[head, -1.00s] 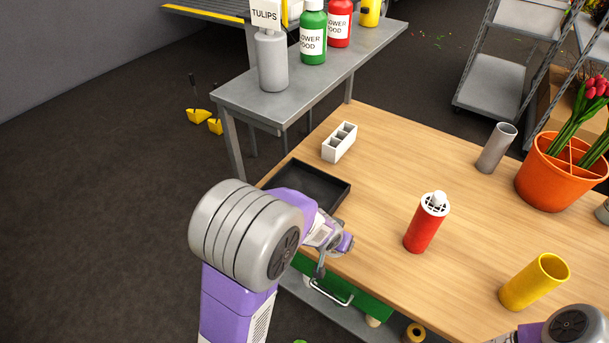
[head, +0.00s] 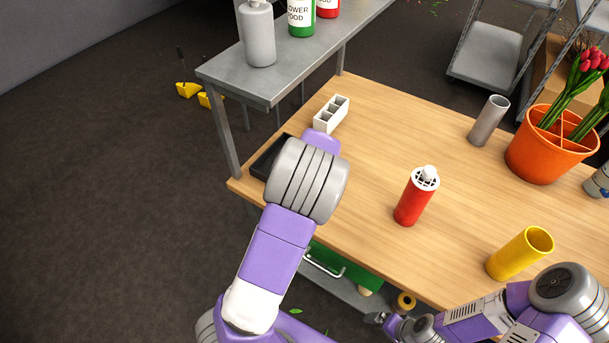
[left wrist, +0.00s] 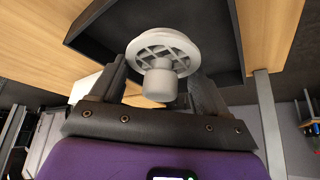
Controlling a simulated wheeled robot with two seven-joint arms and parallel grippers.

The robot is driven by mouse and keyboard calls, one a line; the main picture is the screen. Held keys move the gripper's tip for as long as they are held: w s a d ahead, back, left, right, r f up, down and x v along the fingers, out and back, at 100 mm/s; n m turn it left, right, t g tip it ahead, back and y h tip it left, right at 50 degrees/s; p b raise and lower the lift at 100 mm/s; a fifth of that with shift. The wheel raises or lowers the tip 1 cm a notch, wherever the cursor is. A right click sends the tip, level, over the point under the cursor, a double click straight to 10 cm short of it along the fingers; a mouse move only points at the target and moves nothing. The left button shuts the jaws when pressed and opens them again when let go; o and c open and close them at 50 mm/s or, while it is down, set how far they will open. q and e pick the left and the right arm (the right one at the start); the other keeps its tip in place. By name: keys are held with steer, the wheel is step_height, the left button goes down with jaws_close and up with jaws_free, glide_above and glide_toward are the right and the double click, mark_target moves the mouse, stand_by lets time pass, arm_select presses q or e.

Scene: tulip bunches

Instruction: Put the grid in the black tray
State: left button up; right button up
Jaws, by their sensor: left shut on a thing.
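The black tray (head: 262,166) lies at the table's left corner, mostly hidden behind my left arm in the head view. It also shows in the left wrist view (left wrist: 88,22). My left gripper (left wrist: 160,88) is shut on a round white grid (left wrist: 163,47) by its knob, with the tray behind it. I cannot tell whether the grid touches the tray floor. In the head view the left gripper is hidden by its own arm. Another white grid with a knob (head: 427,177) tops a red vase (head: 410,203). My right gripper (head: 376,318) is by the table's front edge; its jaws are unclear.
A white compartment box (head: 331,113) stands just behind the tray. A yellow vase (head: 520,254), a grey cylinder (head: 488,121) and an orange pot (head: 546,154) with red tulips stand to the right. A grey shelf (head: 300,62) with bottles is behind the tray.

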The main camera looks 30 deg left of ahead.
arm_select(q)
steer(key=shift+f+b, duration=0.7)
steer(key=shift+f, duration=1.85)
steer(key=shift+f, duration=0.2)
steer(key=o, duration=1)
steer(key=shift+r, duration=0.1)
steer(key=shift+r, duration=0.25)
steer(key=p+v, duration=0.4)
steer(key=v, duration=0.7)
steer(key=shift+s+d+r, duration=0.15)
steer(key=shift+s+r, duration=0.1)
